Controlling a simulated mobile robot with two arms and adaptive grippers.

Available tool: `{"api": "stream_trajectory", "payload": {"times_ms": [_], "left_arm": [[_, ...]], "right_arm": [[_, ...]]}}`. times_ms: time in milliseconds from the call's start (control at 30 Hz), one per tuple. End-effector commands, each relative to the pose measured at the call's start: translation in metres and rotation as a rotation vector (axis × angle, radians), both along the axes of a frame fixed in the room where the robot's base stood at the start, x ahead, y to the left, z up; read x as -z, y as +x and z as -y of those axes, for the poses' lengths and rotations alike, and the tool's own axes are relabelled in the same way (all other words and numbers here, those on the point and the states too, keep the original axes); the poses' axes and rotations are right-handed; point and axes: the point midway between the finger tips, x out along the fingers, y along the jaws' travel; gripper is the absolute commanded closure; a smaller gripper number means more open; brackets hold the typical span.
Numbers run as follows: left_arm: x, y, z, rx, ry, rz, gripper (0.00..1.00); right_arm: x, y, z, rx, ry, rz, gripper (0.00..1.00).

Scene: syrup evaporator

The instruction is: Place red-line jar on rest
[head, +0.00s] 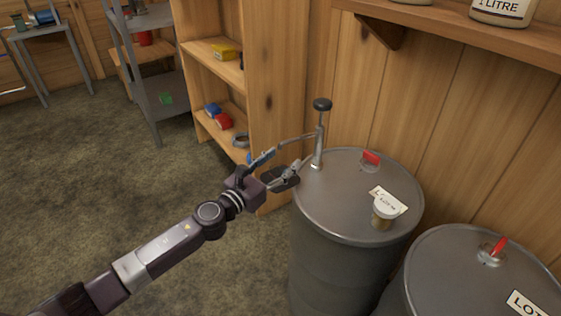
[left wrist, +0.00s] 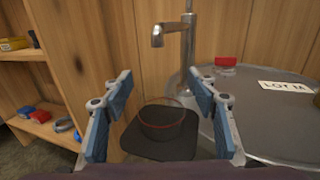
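The red-line jar (left wrist: 163,118) is a clear round glass with a thin red line around it. In the left wrist view it stands upright on the dark square rest (left wrist: 150,147), below the spout of the grey pump (left wrist: 186,50). My left gripper (left wrist: 162,90) is open, its blue-padded fingers on either side of the jar with gaps showing. In the head view this gripper (head: 282,165) is at the left edge of the drum, over the dark rest (head: 285,182). The jar cannot be made out clearly there. My right gripper is not in view.
The near drum (head: 345,225) carries the pump (head: 320,135), a red-capped bung (head: 370,158), a lot label and a small lidded jar (head: 386,211). Another drum (head: 480,280) stands to the right. A wooden shelf unit (head: 275,100) is behind; open floor lies left.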

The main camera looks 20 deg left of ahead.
Motion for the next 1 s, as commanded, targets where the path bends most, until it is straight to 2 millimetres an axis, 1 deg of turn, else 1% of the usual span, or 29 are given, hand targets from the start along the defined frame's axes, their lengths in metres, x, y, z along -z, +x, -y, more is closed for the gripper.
{"api": "stream_trajectory", "payload": {"times_ms": [367,433,567,667,800,1000], "left_arm": [[-0.003,0.000,0.000,0.000,0.000,0.000,0.47],[0.000,-0.012,-0.005,0.000,0.002,-0.003,0.47],[0.001,-0.037,-0.013,0.002,0.003,-0.004,0.47],[0.001,-0.056,-0.020,0.002,0.001,-0.004,0.47],[0.001,-0.079,-0.029,0.001,0.001,-0.003,0.47],[0.000,-0.103,-0.037,0.001,0.001,-0.002,0.47]], "right_arm": [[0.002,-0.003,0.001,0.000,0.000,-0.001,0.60],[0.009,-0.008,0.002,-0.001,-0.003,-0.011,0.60],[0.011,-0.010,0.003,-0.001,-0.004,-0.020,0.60],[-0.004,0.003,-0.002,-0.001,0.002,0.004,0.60],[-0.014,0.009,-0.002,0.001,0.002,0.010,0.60],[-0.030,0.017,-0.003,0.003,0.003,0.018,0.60]]}}
